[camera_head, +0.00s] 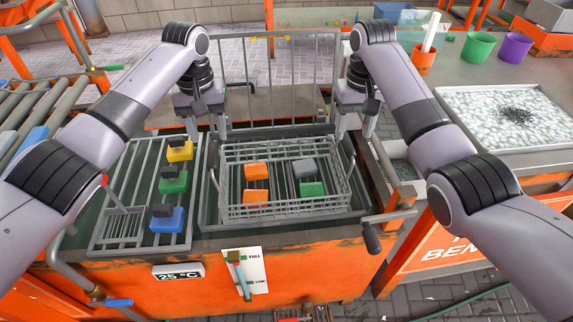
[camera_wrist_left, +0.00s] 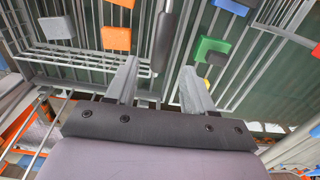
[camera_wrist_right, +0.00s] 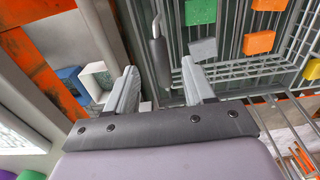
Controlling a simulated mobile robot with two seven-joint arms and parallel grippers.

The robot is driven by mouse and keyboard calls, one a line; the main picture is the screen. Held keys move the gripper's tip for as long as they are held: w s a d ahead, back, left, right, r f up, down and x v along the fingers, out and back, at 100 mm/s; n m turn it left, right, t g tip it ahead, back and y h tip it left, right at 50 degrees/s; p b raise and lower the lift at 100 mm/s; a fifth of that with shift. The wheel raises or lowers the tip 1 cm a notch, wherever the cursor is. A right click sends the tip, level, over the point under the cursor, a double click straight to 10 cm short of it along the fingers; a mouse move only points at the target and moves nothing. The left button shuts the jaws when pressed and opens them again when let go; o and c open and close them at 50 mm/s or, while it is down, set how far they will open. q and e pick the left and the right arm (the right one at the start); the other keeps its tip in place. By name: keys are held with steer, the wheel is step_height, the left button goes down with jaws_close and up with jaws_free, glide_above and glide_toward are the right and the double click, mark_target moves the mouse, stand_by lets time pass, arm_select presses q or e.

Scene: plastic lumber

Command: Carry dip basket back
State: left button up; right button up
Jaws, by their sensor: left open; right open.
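The wire dip basket (camera_head: 232,205) sits level in the orange tank's opening, with orange, grey and green blocks inside. Upright side handles rise at its left and right ends. My left gripper (camera_head: 207,134) is open near the basket's left back corner; in the left wrist view the dark handle grip (camera_wrist_left: 164,42) shows beyond and between its fingers (camera_wrist_left: 158,88). My right gripper (camera_head: 354,132) is open near the right back corner; in the right wrist view the other handle grip (camera_wrist_right: 158,62) lies beyond its open fingers (camera_wrist_right: 160,88). Neither gripper visibly holds a handle.
A rack (camera_head: 115,235) left of the basket carries yellow, green and blue blocks with dark tops. A tall wire panel (camera_head: 290,75) stands behind the basket. A tray of pale granules (camera_head: 500,115) and green and purple cups (camera_head: 478,47) are on the right bench.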

mark_target(212, 148)
arm_select(q)
steer(key=shift+w, duration=0.15)
arm_select(e)
steer(key=shift+w, duration=0.15)
arm_select(q)
steer(key=shift+r, duration=0.15)
arm_select(e)
steer(key=shift+r, duration=0.1)
arm_select(q)
steer(key=shift+s, duration=0.2)
arm_select(e)
steer(key=shift+s, duration=0.2)
arm_select(q)
steer(key=shift+f, duration=3.6)
arm_select(e)
steer(key=shift+f, duration=3.6)
arm_select(q)
jaws_close()
arm_select(e)
jaws_close()
